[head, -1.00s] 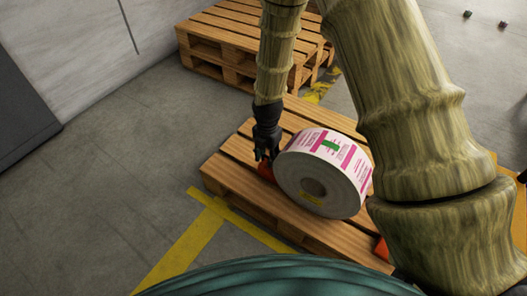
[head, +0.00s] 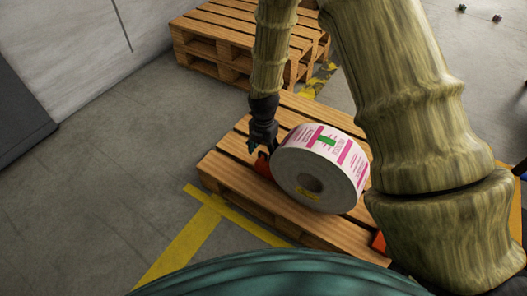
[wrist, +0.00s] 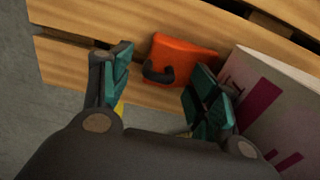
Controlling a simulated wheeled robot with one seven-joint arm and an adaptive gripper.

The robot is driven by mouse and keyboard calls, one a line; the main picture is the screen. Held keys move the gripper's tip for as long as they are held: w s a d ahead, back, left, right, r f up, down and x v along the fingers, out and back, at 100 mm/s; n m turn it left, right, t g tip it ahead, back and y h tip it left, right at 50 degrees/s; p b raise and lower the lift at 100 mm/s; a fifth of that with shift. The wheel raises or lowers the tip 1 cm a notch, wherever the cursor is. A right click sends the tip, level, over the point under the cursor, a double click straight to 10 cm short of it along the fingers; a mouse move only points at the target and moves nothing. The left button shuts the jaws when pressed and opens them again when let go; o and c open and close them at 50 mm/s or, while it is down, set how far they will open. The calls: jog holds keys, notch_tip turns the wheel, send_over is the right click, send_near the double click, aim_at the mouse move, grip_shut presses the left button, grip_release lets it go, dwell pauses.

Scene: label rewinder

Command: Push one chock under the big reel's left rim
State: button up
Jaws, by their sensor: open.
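The big reel (head: 308,183), white with magenta and green print, stands on its rim on a wooden pallet (head: 228,181). An orange chock (head: 263,167) sits on the pallet at the reel's left side, partly hidden by my gripper (head: 260,150). In the wrist view the chock (wrist: 184,58) has a dark handle and lies just beyond my open fingers (wrist: 158,92). The reel (wrist: 275,110) is right of it, close to the right finger. I cannot tell whether chock and reel touch. A second orange chock (head: 379,242) shows at the reel's right, partly behind my arm.
A stack of pallets (head: 235,50) stands at the back by the wall. Yellow floor tape (head: 185,240) runs in front of the pallet. The grey floor at left is clear. Two small dark items lie far right at the back.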

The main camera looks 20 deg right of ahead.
jog(key=shift+r, duration=3.45)
jog(key=shift+r, duration=0.1)
